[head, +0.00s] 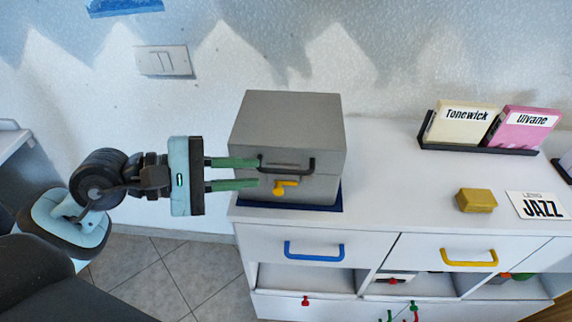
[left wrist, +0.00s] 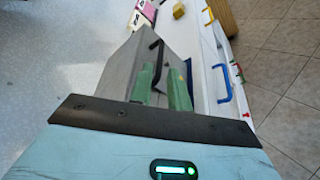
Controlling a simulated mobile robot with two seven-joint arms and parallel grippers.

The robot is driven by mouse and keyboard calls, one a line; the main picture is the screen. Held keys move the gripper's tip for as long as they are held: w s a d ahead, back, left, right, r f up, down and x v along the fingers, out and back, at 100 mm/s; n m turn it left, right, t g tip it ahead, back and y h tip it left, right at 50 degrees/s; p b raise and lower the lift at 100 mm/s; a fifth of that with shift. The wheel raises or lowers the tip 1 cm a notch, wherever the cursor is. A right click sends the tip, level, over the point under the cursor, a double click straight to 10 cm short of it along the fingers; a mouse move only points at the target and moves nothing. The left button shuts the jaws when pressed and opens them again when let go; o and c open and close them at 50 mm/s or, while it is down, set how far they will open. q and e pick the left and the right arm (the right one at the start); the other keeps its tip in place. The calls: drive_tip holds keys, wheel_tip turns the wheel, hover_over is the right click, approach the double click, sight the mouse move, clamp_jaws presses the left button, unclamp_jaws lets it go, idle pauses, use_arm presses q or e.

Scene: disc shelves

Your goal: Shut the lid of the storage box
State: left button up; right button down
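The grey storage box (head: 290,118) stands on the left end of the white cabinet top, on a dark blue base. Its lid looks down flat on the body in the head view. A black handle (head: 300,168) sits on its front, with a yellow latch (head: 285,187) just below. My left gripper (head: 258,173) reaches in from the left, its two green fingers apart at the left end of the handle. In the left wrist view the black handle (left wrist: 157,58) shows between and beyond the fingers (left wrist: 163,88); contact cannot be told. My right gripper is not in view.
A black rack (head: 480,149) holds cream and pink discs at the back right. A gold block (head: 476,200) and a JAZZ card (head: 540,206) lie in front of it. Drawers with blue (head: 314,252) and yellow (head: 469,259) handles are below.

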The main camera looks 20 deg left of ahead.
sight(283, 171)
use_arm(q)
drive_tip(key=p+x, duration=0.1)
drive_tip(key=x, duration=0.5)
drive_tip(key=shift+w+d+p, duration=0.25)
drive_tip(key=shift+d+p, duration=0.05)
drive_tip(key=shift+p, duration=0.1)
drive_tip(key=shift+w+d+f, duration=0.15)
drive_tip(key=shift+w+d, duration=0.15)
drive_tip(key=shift+d, duration=0.15)
drive_tip(key=c, duration=0.4)
